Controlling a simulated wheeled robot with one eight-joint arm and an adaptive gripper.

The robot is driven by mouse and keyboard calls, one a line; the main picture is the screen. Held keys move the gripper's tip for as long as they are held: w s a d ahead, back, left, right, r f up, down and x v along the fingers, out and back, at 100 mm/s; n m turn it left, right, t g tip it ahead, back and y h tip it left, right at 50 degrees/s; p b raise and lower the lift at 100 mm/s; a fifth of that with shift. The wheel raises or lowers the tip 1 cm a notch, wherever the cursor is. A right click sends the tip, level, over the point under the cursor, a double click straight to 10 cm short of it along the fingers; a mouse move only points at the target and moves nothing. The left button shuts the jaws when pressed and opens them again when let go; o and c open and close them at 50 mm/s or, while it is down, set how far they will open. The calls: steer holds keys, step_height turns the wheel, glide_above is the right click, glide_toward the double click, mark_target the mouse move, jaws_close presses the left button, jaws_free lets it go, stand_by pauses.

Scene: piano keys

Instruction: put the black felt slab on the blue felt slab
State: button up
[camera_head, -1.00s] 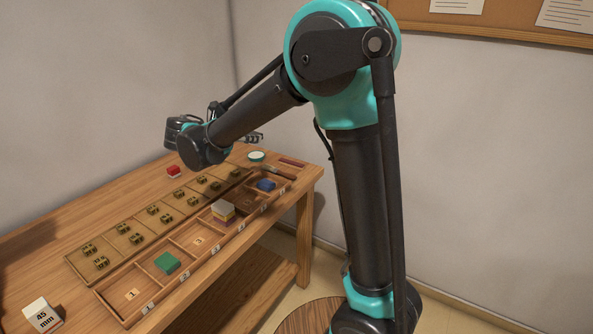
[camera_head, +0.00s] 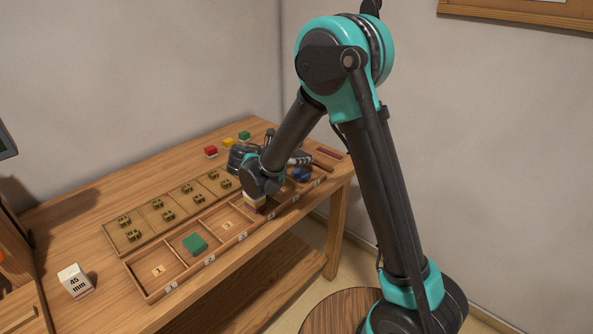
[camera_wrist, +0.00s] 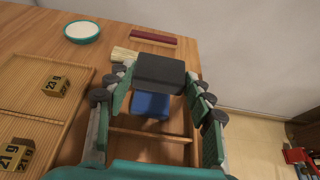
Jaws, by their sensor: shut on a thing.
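The black felt slab (camera_wrist: 160,72) is held between the fingertips of my gripper (camera_wrist: 160,84) in the wrist view. The blue felt slab (camera_wrist: 150,106) lies in a tray compartment just below it in that view. The black slab covers the blue one's far part, so I cannot tell whether they touch. In the head view the blue slab (camera_head: 301,174) shows at the tray's far right end. My gripper (camera_head: 294,160) is beside it there, partly hidden by my wrist, and the black slab cannot be made out.
The numbered wooden tray (camera_head: 163,292) holds a green slab (camera_head: 195,244) and a layered stack (camera_head: 255,203), partly covered by my arm. A board with small brass weights (camera_head: 157,203) lies behind. A teal-rimmed dish (camera_wrist: 82,31) and a dark red bar (camera_wrist: 153,39) are near my gripper.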

steer(key=shift+f, duration=2.7)
steer(key=shift+f, duration=0.15)
steer(key=o, duration=0.8)
steer(key=shift+o, duration=0.2)
